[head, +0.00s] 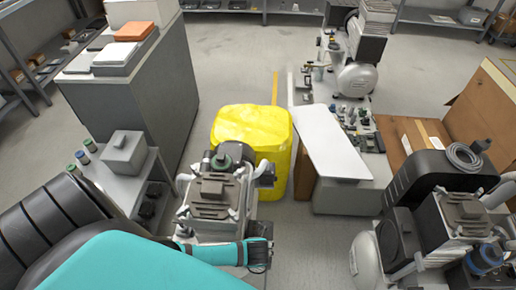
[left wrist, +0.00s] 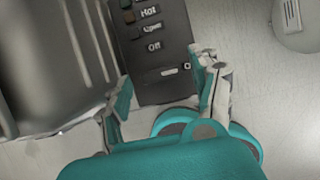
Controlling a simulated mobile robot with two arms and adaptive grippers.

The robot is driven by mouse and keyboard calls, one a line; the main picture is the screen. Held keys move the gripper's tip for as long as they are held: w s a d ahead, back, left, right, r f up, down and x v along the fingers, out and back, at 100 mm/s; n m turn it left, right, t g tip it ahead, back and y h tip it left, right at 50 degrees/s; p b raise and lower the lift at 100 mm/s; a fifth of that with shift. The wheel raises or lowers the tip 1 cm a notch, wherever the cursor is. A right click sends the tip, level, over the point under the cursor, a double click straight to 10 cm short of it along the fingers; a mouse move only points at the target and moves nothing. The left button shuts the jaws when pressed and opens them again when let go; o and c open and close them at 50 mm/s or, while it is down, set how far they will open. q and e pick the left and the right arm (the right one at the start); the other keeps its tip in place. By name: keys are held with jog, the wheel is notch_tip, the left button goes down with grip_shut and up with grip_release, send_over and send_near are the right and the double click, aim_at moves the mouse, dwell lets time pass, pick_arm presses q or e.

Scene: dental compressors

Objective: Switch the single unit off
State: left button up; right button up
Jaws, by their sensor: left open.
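A compressor unit (head: 212,195) with a ribbed grey top stands at the lower centre of the head view. My left arm reaches in from the left, and its gripper (head: 260,254) is at the near right side of this unit. A small light slot and a square mark sit below the labels. My left gripper (left wrist: 164,85) is open, one finger on each side of the panel's lower part. Contact cannot be told. My right gripper is out of view.
A larger compressor (head: 440,215) stands at the right, and another machine (head: 350,70) at the back. A yellow-covered bin (head: 252,140) is just behind the unit. A grey cabinet (head: 150,95) and a side shelf (head: 118,180) flank the left. Grey floor is free at back centre.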

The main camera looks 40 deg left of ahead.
pick_arm(q)
jog(key=shift+f, duration=0.2)
jog(key=c, duration=1.2)
jog(key=shift+o, duration=0.2)
